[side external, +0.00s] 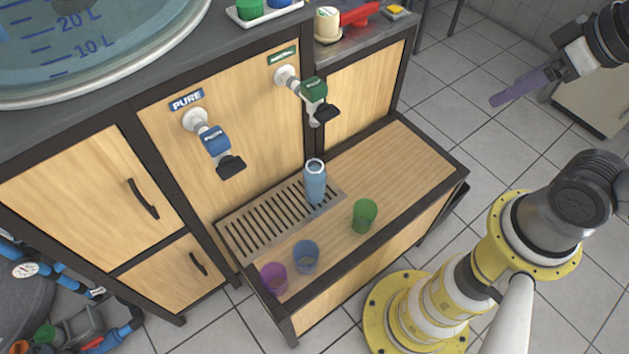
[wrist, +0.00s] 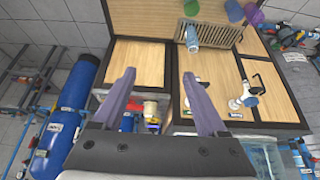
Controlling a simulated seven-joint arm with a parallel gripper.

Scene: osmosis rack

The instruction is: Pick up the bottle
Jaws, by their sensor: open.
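The bottle (side external: 316,184) is light blue with a pale top. It stands upright on the right end of the drain grate on the low wooden shelf, in the side view. In the wrist view it shows small near the top, at the grate's left end (wrist: 192,39). My gripper (side external: 502,98) is at the upper right of the side view, high and well apart from the bottle. The wrist view shows its two purple fingers (wrist: 159,73) spread apart with nothing held between them.
A green cup (side external: 364,215), a blue cup (side external: 306,256) and a purple cup (side external: 273,278) stand along the shelf's front. A blue-handled PURE tap (side external: 214,142) and a green-handled tap (side external: 311,92) project from the cabinet behind. The shelf's right part (side external: 402,152) is clear.

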